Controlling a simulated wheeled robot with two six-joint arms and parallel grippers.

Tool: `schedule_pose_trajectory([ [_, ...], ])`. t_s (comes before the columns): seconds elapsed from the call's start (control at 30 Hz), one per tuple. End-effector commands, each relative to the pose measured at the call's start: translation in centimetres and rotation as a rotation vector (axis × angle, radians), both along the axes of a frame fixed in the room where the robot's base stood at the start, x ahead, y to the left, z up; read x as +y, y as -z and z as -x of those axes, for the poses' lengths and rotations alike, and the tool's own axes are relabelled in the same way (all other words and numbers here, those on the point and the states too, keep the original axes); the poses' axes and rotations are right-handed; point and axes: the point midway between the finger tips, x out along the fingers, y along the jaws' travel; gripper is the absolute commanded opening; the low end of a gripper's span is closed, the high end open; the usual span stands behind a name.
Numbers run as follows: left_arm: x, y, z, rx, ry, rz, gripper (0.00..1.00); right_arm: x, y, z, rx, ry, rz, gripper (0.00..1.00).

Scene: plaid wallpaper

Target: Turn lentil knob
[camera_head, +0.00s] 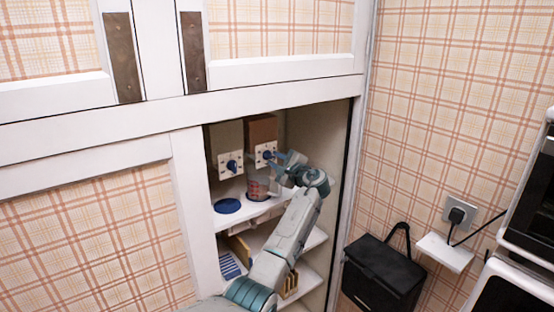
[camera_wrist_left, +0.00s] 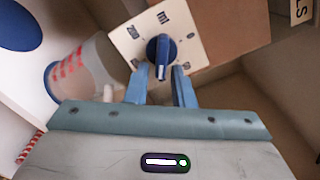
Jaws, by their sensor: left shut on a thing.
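The lentil knob (camera_head: 267,154) is a blue dial on a white plate on the front of the brown dispenser (camera_head: 262,128), inside the open cupboard. In the left wrist view the blue knob (camera_wrist_left: 161,52) sits in the middle of the white plate (camera_wrist_left: 133,36), which has printed marks around it. A label ending in "LS" shows at the top right. My left gripper (camera_head: 276,157) reaches the knob from the right; in the wrist view its blue fingers (camera_wrist_left: 161,74) stand on either side of the knob and are shut on it. My right gripper is in neither view.
A second dispenser with a blue knob (camera_head: 231,166) stands to the left. A clear cup with red marks (camera_head: 257,188) stands below the lentil dispenser, close to my gripper. A round blue mat (camera_head: 227,206) lies on the shelf. The cupboard's right wall is near my arm.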

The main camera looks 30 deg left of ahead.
Motion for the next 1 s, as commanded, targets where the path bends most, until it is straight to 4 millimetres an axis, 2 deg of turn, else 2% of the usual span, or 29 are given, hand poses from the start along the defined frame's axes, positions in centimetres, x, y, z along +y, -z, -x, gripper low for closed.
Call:
schedule_pose_trajectory([
  [0.37,0.0,0.1,0.0,0.004,0.001,-0.001,0.00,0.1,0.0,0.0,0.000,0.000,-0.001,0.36],
  [0.4,0.0,0.1,0.0,0.004,0.001,-0.001,0.26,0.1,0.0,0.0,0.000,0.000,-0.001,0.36],
  [0.43,0.0,0.1,0.0,0.004,0.001,-0.001,0.32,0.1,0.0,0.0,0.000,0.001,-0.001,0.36],
  [0.77,-0.3,0.1,0.1,0.003,0.001,-0.001,0.32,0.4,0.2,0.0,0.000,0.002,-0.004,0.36],
  [0.87,-1.2,0.3,0.4,0.002,0.001,0.000,0.32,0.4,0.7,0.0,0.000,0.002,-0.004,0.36],
  [1.0,-3.6,0.6,1.4,0.000,0.003,0.001,0.32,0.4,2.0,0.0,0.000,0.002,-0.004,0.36],
])
